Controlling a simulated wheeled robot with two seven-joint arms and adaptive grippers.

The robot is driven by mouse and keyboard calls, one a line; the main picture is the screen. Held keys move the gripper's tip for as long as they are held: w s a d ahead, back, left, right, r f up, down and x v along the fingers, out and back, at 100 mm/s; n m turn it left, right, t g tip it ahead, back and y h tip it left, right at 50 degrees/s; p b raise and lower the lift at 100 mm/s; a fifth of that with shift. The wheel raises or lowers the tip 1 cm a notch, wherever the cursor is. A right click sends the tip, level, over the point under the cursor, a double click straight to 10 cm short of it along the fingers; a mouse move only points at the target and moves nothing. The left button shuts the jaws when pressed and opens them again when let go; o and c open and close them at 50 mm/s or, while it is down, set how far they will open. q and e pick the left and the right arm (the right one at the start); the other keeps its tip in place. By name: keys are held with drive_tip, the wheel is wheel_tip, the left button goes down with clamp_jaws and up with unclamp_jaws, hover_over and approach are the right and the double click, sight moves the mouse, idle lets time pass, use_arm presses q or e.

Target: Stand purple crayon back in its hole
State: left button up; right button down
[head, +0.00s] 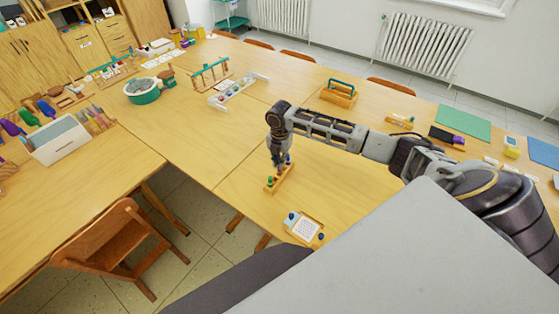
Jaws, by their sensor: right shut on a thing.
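The wooden crayon block (268,190) lies on the near table, with a green crayon (270,182) standing at its near end. A dark blue or purple piece shows at its far end beside my fingers, too small to name surely. My right gripper (279,167) points down over the middle of the block and is shut on a thin thing, which I take to be the purple crayon. The fingers mostly hide it, and I cannot tell whether its lower end is in a hole. My left gripper is not in view.
A small tray with a white card (303,228) lies near the table's front edge. A white rack of paints (238,91), a wooden carrier with a green handle (339,94) and a green sheet (463,122) stand farther off. The table left of the block is clear.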

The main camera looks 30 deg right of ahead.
sight(279, 171)
drive_tip(key=shift+f, duration=0.65)
drive_tip(key=shift+p, duration=0.95)
idle(1.6)
drive_tip(key=shift+f+p, duration=0.45)
drive_tip(key=shift+f, duration=0.9)
idle(3.4)
